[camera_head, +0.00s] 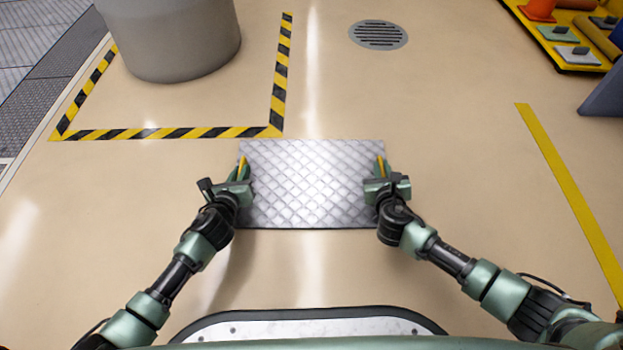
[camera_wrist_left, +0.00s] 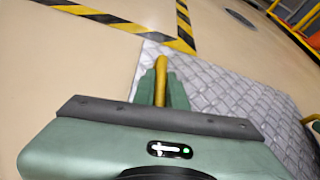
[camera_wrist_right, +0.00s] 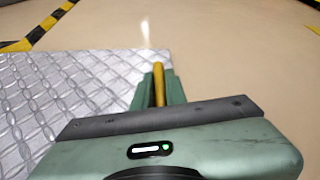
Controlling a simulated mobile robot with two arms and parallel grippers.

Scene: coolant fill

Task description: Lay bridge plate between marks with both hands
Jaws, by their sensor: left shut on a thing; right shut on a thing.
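The bridge plate (camera_head: 312,185) is a silver, diamond-patterned rectangular sheet in the middle of the head view. My left gripper (camera_head: 243,170) is shut on a yellow handle at the plate's left edge. My right gripper (camera_head: 381,168) is shut on a yellow handle at its right edge. The left wrist view shows the left handle (camera_wrist_left: 161,80) and the plate (camera_wrist_left: 225,85) to its right. The right wrist view shows the right handle (camera_wrist_right: 159,84) and the plate (camera_wrist_right: 70,90) to its left. A shadow under the plate suggests it is off the floor; its height is unclear.
Black-and-yellow floor tape (camera_head: 170,133) borders a grey round container (camera_head: 170,40) at the upper left. A floor drain (camera_head: 378,35) lies beyond the plate. A yellow floor line (camera_head: 570,190) runs at right. A yellow tray (camera_head: 580,66) with gear stands at upper right. Open floor lies between.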

